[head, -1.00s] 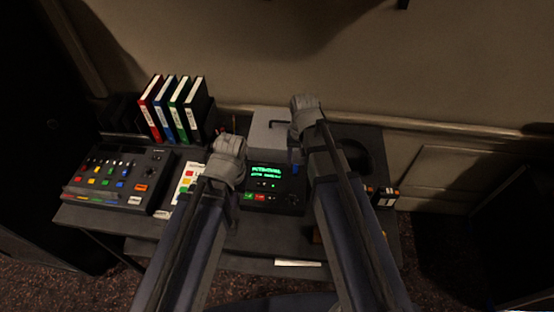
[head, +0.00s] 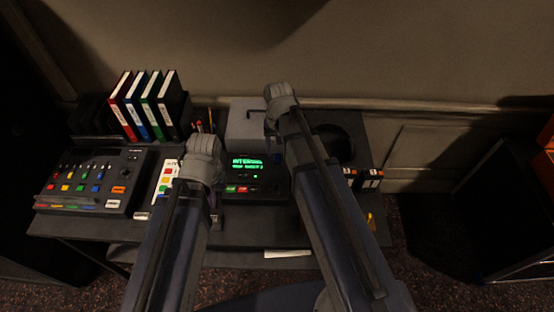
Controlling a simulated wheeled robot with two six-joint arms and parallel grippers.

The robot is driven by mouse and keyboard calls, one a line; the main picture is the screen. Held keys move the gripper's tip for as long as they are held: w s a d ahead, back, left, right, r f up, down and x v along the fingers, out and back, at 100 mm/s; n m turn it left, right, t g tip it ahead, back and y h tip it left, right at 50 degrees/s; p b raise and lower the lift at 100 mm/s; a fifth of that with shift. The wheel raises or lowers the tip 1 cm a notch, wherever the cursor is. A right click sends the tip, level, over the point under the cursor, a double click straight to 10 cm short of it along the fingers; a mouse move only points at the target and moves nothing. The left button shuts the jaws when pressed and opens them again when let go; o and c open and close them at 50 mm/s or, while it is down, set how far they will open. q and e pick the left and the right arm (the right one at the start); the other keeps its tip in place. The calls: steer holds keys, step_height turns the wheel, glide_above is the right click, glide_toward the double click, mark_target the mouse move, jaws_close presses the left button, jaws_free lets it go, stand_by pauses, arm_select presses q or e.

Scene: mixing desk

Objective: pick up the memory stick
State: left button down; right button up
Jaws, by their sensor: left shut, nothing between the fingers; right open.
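I cannot clearly make out a memory stick. A small blue piece (head: 277,158) at the top right corner of the device with the green screen (head: 250,178) may be it, partly hidden by my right arm. My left gripper (head: 203,146) is shut and empty, over the desk between the button panel and the screen device. The fingers of both are hard to see from behind.
A mixing console (head: 95,180) stands at the left with several binders (head: 146,105) behind it. A button panel (head: 164,181), a grey box (head: 243,125), orange-and-black items (head: 369,180) and a white strip (head: 288,254) are on the desk (head: 245,237). The front strip of desk is mostly clear.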

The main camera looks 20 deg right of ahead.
mark_target(277, 154)
arm_select(q)
step_height(277, 154, down, 4)
steer(key=b, duration=0.4)
steer(key=shift+f, duration=0.25)
arm_select(e)
steer(key=f, duration=0.4)
steer(key=shift+w+f, duration=0.3)
steer(key=shift+w, duration=0.1)
steer(key=shift+r, duration=0.1)
arm_select(q)
steer(key=shift+r, duration=0.1)
arm_select(e)
steer(key=shift+c, duration=0.3)
jaws_close()
